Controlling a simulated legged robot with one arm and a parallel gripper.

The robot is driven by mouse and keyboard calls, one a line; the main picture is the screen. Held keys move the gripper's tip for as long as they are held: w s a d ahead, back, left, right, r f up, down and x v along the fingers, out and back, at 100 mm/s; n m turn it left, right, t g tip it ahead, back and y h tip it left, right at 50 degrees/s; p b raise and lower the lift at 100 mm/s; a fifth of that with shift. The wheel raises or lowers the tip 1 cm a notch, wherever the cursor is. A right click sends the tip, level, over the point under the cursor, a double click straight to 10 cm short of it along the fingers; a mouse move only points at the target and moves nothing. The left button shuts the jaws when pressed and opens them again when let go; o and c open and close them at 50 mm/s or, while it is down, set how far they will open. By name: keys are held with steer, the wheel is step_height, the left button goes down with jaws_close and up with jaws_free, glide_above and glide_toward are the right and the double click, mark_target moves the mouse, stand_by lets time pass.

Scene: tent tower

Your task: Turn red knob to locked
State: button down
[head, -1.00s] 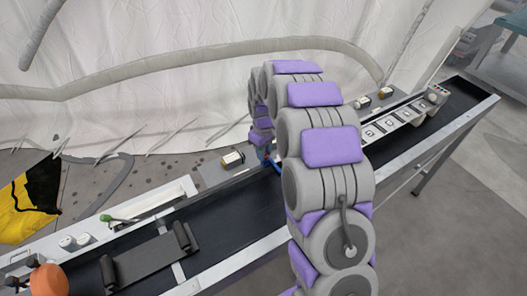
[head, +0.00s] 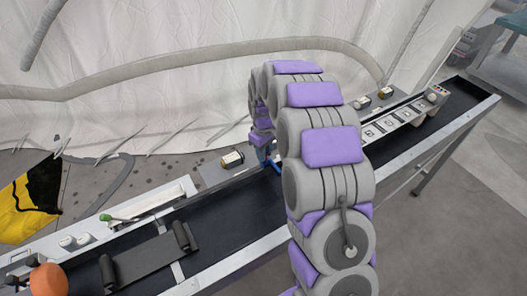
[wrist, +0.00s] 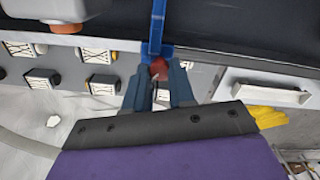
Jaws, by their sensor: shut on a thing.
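The red knob (wrist: 159,68) shows in the wrist view, small and partly covered, between the tips of my gripper. My gripper (wrist: 157,80) has its two blue-grey fingers on either side of the knob and is shut on it. A blue upright piece with a short crossbar (wrist: 157,28) stands just beyond the knob. In the head view my arm hides the knob and most of my gripper. A bit of blue (head: 275,160) shows beside the arm at the conveyor's far edge. The knob's locked mark cannot be made out.
A long black conveyor (head: 228,205) with metal rails runs across the head view. Boxy switches (wrist: 98,52) sit on the grey panel, left in the wrist view. A white bar handle (wrist: 262,94) is at right. A green-tipped lever (head: 106,217) and orange ball (head: 48,280) are at left.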

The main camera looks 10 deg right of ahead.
steer(key=shift+s, duration=0.1)
stand_by(0.3)
steer(key=c, duration=0.9)
jaws_free()
steer(key=shift+d, duration=0.1)
steer(key=shift+c, duration=0.2)
steer(key=shift+r, duration=0.1)
step_height(320, 180, up, 17)
steer(key=p, duration=0.3)
steer(key=shift+p, duration=0.4)
